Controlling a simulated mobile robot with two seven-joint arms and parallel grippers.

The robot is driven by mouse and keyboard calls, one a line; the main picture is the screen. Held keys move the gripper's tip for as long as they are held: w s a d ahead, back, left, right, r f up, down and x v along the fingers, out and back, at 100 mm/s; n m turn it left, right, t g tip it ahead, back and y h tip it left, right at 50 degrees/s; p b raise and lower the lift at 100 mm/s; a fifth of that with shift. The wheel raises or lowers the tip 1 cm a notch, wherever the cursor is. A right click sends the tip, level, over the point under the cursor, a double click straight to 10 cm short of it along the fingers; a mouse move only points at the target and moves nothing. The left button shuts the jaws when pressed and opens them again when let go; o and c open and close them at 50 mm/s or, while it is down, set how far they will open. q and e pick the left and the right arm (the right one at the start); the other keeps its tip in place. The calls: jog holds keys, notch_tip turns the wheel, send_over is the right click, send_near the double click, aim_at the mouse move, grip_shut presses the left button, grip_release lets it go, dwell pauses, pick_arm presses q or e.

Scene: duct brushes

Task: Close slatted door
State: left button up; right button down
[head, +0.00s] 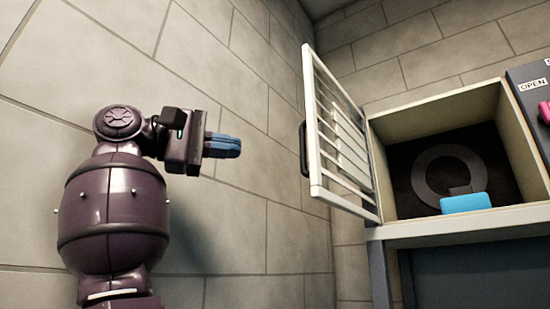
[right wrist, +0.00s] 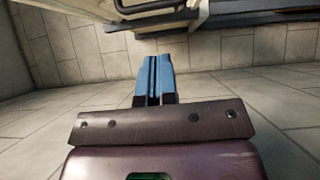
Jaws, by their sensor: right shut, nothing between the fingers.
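The slatted door (head: 313,105) is a white barred frame, hinged at the left side of a cream box (head: 455,222) in the head view. It stands open, swung out toward the left. A dark handle (head: 303,150) is on its outer face. My right gripper (head: 236,147) has blue fingers, closed together and empty, left of the door with a clear gap to the handle. The right wrist view shows the closed fingers (right wrist: 158,60) below a pale edge with a dark bar at the top, likely part of the door. My left gripper is not in view.
Inside the box are a dark ring (head: 443,172) and a blue block (head: 466,203) near the front edge. A grey panel with an OPEN label (head: 533,84) and a pink part (head: 545,112) stands at the right. A tiled wall (head: 230,240) is behind my arm.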

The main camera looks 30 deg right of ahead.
jog(key=x, duration=1)
jog(key=shift+s, duration=0.2)
